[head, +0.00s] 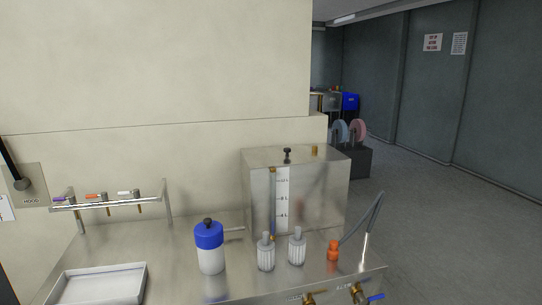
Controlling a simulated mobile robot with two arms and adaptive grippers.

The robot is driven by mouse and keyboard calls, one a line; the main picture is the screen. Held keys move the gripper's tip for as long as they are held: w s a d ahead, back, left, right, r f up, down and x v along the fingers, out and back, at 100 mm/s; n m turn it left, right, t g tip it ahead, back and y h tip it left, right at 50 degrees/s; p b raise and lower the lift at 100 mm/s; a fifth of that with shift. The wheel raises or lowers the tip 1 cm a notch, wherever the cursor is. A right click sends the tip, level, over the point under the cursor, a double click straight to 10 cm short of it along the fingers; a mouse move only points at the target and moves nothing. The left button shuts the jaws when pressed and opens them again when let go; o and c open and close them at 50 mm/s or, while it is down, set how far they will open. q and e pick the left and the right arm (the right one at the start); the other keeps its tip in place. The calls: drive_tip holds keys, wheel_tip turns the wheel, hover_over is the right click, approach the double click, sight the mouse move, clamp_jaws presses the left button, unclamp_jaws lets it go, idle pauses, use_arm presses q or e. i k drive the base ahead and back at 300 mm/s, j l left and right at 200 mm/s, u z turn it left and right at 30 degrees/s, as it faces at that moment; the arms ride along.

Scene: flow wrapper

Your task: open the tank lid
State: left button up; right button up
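A box-shaped metal tank (325,195) stands at the back right of the steel bench. Its flat top, the lid (268,158), looks closed and carries a black knob (287,155) near the middle. A small brass fitting (314,150) stands on the top to the right of the knob. A level gauge with marks (282,200) runs down the tank's front. Neither of my grippers shows in the head view, so their state cannot be seen.
On the steel bench (185,262) before the tank stand a blue-capped white bottle (210,255), two ribbed clear containers (266,255) and an orange-red item (333,252). A white tray (100,284) lies front left. A rail with valves (108,200) is at left. Grey floor (440,210) is open at right.

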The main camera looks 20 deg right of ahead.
sight(276, 156)
drive_tip(key=i+l, duration=0.3)
drive_tip(key=l, duration=0.15)
drive_tip(key=i+l, duration=0.65)
drive_tip(key=l, duration=0.25)
